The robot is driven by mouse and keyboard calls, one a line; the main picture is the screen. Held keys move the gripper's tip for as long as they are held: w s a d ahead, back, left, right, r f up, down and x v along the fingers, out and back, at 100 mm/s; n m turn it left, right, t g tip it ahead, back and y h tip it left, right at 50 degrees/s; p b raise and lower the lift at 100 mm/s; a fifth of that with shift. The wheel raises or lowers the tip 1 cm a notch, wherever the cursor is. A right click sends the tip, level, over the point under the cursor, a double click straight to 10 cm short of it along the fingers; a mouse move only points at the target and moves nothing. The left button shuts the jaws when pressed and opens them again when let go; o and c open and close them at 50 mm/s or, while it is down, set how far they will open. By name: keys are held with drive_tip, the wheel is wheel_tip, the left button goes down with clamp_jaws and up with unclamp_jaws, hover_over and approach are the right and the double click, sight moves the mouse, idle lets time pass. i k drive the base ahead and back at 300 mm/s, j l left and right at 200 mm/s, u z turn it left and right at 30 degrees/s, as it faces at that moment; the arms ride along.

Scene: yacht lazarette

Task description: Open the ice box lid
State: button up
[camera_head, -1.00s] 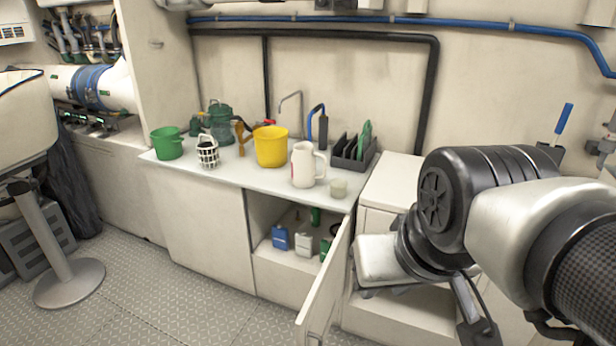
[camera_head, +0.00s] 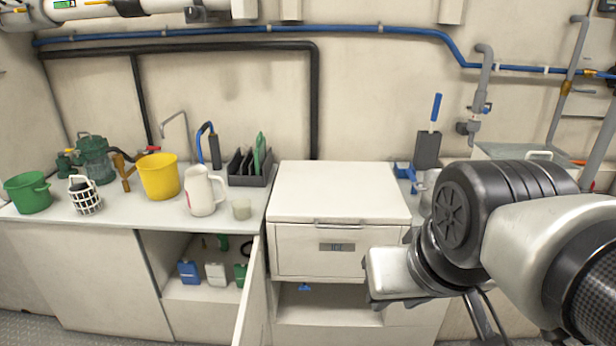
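The ice box (camera_head: 300,250) is a white chest with a small grey label on its front, right of the counter. Its white lid (camera_head: 340,190) lies flat and looks shut, with a lip along the front edge. My gripper (camera_head: 385,295) is at the end of my arm, in front of the right part of the ice box and below the lid's level. Its fingers are mostly hidden by the wrist housing, so its opening does not show.
A cabinet door (camera_head: 252,295) stands open just left of the ice box. A grey holder (camera_head: 427,150) with a blue-handled tool stands right of the lid.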

sight(361, 194)
drive_tip(key=u, duration=0.45)
drive_tip(key=l+u, duration=0.15)
drive_tip(key=u, duration=0.35)
drive_tip(key=l+u, duration=0.1)
drive_tip(key=u, duration=0.35)
drive_tip(key=l+u, duration=0.1)
drive_tip(key=u, duration=0.85)
drive_tip(key=l, duration=0.25)
drive_tip(key=z, duration=0.5)
drive_tip(key=l+z, duration=0.15)
drive_tip(key=z, duration=0.85)
drive_tip(key=l+z, duration=0.15)
drive_tip(key=z, duration=0.8)
drive_tip(key=i, duration=0.05)
